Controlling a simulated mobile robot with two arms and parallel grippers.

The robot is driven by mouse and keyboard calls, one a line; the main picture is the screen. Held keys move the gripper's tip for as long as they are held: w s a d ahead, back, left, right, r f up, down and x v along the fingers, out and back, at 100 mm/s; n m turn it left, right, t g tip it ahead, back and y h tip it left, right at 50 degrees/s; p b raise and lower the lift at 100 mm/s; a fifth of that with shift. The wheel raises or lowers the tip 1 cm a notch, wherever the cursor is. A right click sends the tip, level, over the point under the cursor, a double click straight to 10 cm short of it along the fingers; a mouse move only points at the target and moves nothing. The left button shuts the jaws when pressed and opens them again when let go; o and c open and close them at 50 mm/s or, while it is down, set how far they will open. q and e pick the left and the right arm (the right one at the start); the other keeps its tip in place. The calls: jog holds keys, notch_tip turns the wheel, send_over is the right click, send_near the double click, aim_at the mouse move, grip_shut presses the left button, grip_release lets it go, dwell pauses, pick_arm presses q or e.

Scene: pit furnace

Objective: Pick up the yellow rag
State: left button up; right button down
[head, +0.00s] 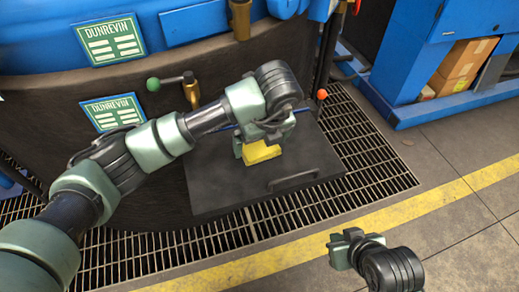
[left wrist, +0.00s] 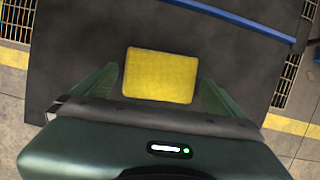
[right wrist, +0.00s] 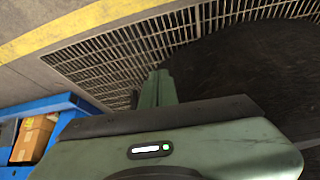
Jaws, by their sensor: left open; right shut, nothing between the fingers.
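The yellow rag (head: 260,152) lies folded flat on a dark plate (head: 210,185) with a handle. In the left wrist view the rag (left wrist: 160,75) is a yellow rectangle between the two spread fingers. My left gripper (head: 255,143) is open over the rag, one finger on either side of it. I cannot tell whether the fingers touch the rag. My right gripper (head: 345,247) is shut and empty, low over the floor at the front. In the right wrist view its fingers (right wrist: 157,88) are together.
A metal handle (head: 292,180) lies near the plate's front edge. Floor grating (head: 370,150) surrounds the plate. The dark furnace wall (head: 60,125) with a green-knobbed lever (head: 153,84) stands behind my left arm. A blue shelf (head: 415,60) holds cardboard boxes (head: 462,66). The floor at right is clear.

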pick_arm(q)
jog(key=shift+w+a+f, duration=0.1)
jog(key=shift+w+f, duration=0.05)
jog(key=shift+f, duration=0.4)
jog(key=c, duration=1.1)
pick_arm(e)
jog(key=shift+w+a+r+t, duration=0.2)
jog(key=shift+w+r+t, duration=0.1)
jog(key=shift+w, duration=0.3)
pick_arm(q)
jog(key=shift+r, duration=0.1)
jog(key=shift+r, duration=0.2)
notch_tip(320, 180, up, 8)
jog(key=r+p, duration=0.1)
jog(key=p, duration=0.1)
notch_tip(320, 180, up, 9)
jog(key=p, duration=0.2)
send_over(260, 147)
jog(key=shift+r, duration=0.75)
pick_arm(e)
jog(key=s+d+f+g, duration=0.1)
jog(key=s+f+g, duration=0.2)
jog(key=s, duration=0.2)
jog(key=shift+s+d+g+h, duration=0.3)
jog(key=shift+s+d, duration=0.05)
jog(key=shift+d, duration=0.05)
